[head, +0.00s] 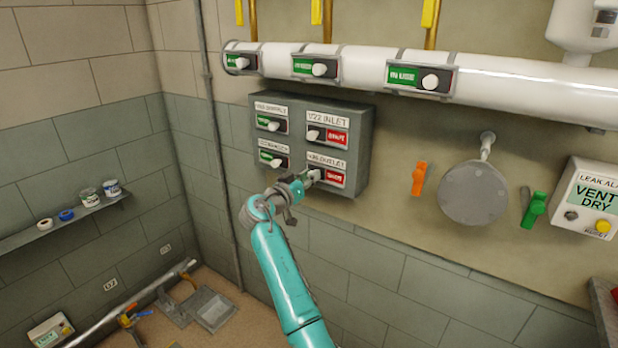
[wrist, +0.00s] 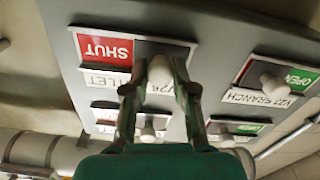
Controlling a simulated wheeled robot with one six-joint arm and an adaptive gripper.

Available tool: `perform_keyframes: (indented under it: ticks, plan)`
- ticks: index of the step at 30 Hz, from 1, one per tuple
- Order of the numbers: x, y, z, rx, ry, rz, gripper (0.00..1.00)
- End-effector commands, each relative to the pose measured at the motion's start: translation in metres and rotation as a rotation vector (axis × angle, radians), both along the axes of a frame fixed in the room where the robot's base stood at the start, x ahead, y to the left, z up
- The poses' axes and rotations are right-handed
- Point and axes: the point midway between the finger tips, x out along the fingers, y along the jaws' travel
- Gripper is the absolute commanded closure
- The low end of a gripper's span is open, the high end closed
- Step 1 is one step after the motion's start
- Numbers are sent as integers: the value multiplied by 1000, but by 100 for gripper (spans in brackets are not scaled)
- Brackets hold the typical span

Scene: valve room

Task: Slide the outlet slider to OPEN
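The outlet slider is the lower right one of the grey panel (head: 365,130) on the wall. Its red SHUT field (head: 334,177) shows on the right of the slot, and its pale knob is at the left end. In the wrist view, which is upside down, the red SHUT field (wrist: 105,48) and the knob (wrist: 160,72) show clearly. My gripper (head: 306,178) is at this slider. In the wrist view my gripper's fingers (wrist: 158,66) stand on both sides of the knob. Whether they press on it is not clear. The fingers partly cover the OUTLET label.
Three other sliders share the panel: the inlet slider (head: 327,135) directly above shows red, and the two left ones show green. A white pipe (head: 500,83) with more sliders runs above. An orange handle (head: 418,178) and a round grey disc (head: 473,193) are to the right.

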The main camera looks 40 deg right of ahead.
Motion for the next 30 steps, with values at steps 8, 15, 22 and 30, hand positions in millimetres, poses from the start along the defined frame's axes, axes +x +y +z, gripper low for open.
perform_keyframes:
  ticks: [8,15,22,30]
  plan:
    - [-1,0,0,0,0,0,100]
    - [-29,-11,-1,1,-2,-2,100]
    - [-57,-21,-1,1,0,-1,100]
    - [-61,-22,-1,0,1,-3,100]
